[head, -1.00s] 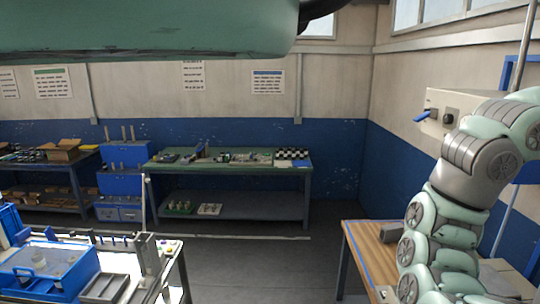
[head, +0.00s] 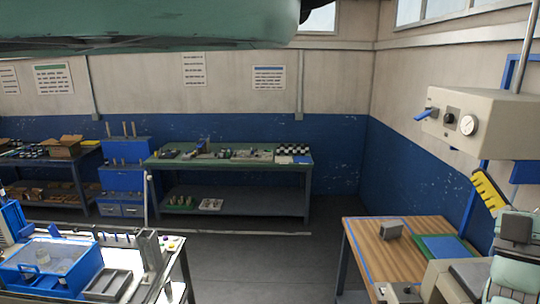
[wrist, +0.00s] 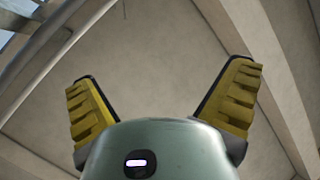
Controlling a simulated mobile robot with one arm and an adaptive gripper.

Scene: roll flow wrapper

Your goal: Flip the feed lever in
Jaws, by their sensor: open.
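The blue feed lever (head: 426,114) sticks out to the left from the side of a beige control box (head: 480,122) in the upper right of the head view. A black knob and a round white dial are on the box's front. My gripper (head: 488,190) is below the box at the right edge, apart from the lever; one yellow finger shows there. In the wrist view my gripper (wrist: 165,75) has both yellow fingers spread wide, with nothing between them. Only wall or ceiling shows beyond; the lever is not in that view.
The box hangs from a grey pole (head: 524,45). A machine with a blue bin (head: 45,272) is at lower left. A green bench (head: 230,165) stands behind. Floor between is free.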

